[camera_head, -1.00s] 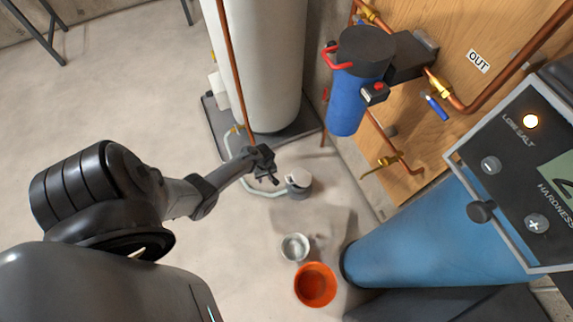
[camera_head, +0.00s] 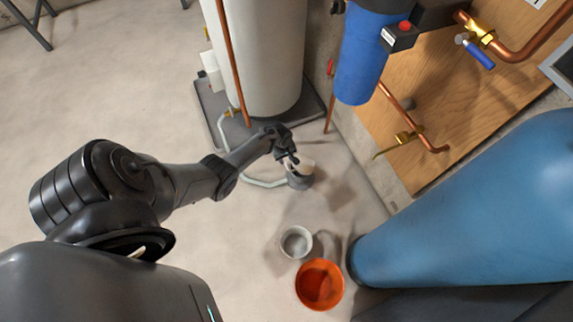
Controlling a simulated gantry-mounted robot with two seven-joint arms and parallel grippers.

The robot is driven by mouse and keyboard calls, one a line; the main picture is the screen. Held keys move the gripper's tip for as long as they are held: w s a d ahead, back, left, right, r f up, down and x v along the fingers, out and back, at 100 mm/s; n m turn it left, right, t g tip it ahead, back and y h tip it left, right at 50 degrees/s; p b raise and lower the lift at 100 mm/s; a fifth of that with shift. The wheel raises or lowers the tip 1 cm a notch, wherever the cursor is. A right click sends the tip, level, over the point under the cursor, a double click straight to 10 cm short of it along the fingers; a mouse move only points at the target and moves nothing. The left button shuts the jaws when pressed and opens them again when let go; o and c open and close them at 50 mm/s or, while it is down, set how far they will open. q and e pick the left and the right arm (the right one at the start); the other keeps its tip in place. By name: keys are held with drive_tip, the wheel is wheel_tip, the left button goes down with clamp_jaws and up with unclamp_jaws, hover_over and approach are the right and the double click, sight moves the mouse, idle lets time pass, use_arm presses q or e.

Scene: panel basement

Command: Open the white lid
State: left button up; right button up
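Part of the lid is hidden behind the fingers. My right gripper is not in view.
A white tank (camera_head: 265,60) stands on a dark tray (camera_head: 206,115) behind the pot. A grey bucket (camera_head: 296,242) and an orange bucket (camera_head: 320,285) stand in front. A blue tank (camera_head: 470,210) and a blue filter housing (camera_head: 358,60) are to the right.

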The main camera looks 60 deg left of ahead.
use_arm(q)
drive_tip(key=f+b, duration=0.1)
drive_tip(key=f, duration=0.1)
drive_tip(key=f+b, duration=0.4)
drive_tip(key=shift+w+f, duration=0.3)
drive_tip(key=shift+w, duration=0.05)
drive_tip(key=shift+c, duration=0.5)
clamp_jaws()
idle(0.7)
